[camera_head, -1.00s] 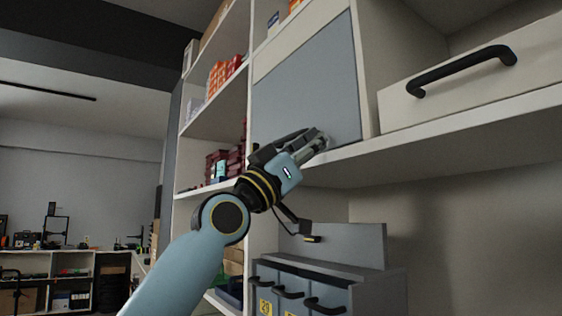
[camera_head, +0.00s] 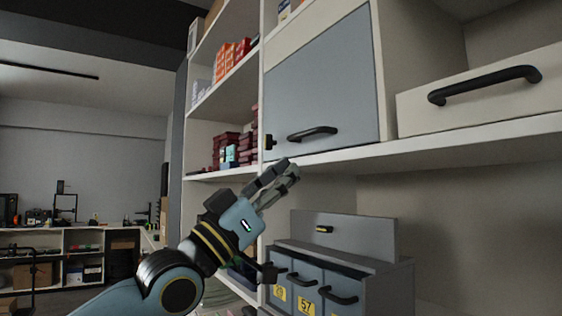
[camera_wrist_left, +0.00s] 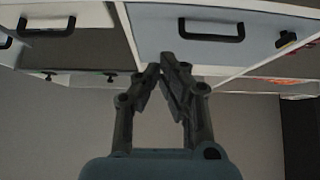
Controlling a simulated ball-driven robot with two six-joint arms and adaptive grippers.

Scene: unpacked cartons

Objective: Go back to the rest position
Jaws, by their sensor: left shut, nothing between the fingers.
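My left gripper (camera_head: 283,177) is shut and empty in the head view. It is in the air just below the shelf edge, in front of the grey-blue cabinet door (camera_head: 325,85), apart from it. The door is closed, with a black handle (camera_head: 312,133) near its lower edge. In the left wrist view the gripper's fingertips (camera_wrist_left: 162,72) come together, with the door (camera_wrist_left: 190,28) and its handle (camera_wrist_left: 211,37) beyond them. My right gripper shows in no view.
A white drawer (camera_head: 480,100) with a black handle is at the upper right. Below stands a grey unit with numbered drawers (camera_head: 308,290). Shelves with orange boxes (camera_head: 232,58) and dark red boxes (camera_head: 228,148) are behind my arm. The room at left is open.

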